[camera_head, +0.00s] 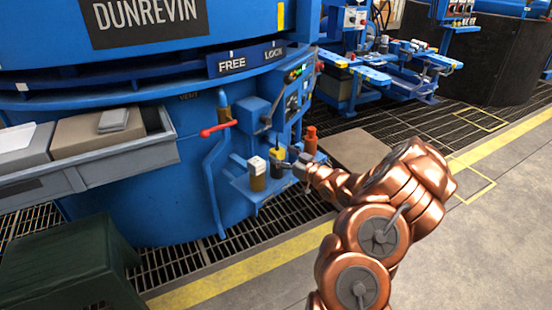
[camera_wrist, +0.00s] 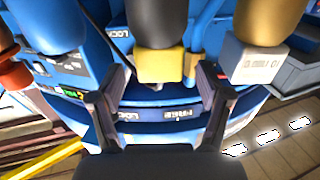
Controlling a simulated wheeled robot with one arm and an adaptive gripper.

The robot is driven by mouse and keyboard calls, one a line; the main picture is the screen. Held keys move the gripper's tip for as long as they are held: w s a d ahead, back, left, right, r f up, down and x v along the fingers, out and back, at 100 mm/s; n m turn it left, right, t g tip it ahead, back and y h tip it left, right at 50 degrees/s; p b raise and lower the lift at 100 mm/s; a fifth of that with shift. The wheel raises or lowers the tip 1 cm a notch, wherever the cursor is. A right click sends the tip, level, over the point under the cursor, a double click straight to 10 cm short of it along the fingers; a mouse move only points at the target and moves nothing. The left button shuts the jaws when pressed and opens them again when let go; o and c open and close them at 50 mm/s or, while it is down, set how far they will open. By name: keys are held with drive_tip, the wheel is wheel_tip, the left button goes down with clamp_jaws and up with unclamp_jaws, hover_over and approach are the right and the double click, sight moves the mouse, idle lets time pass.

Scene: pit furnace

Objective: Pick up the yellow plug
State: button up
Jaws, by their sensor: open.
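The yellow plug (camera_wrist: 160,65) is a yellow block on a dark rounded body. In the wrist view it appears upside down, in the upper middle, between my open gripper fingers (camera_wrist: 161,80). A gap shows on each side of it, and I cannot tell whether either finger touches it. In the head view the yellow plug (camera_head: 278,153) stands on a small blue shelf, second from the left, and is partly hidden by neighbouring parts. My gripper (camera_head: 299,167) reaches in from the right beside it.
A white-topped amber plug (camera_head: 257,173) stands close on the left, and a red-orange one (camera_head: 310,140) on the right. A blue furnace wall (camera_head: 165,190) with a red-handled valve (camera_head: 217,128) rises behind.

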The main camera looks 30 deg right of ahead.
drive_tip(key=shift+w+a+f+b, duration=0.1)
drive_tip(key=shift+w+a+b, duration=0.1)
drive_tip(key=shift+w, duration=0.5)
drive_tip(key=shift+w+a+b, duration=0.1)
drive_tip(key=shift+w+b, duration=0.1)
drive_tip(key=shift+w, duration=0.5)
drive_tip(key=c, duration=1.3)
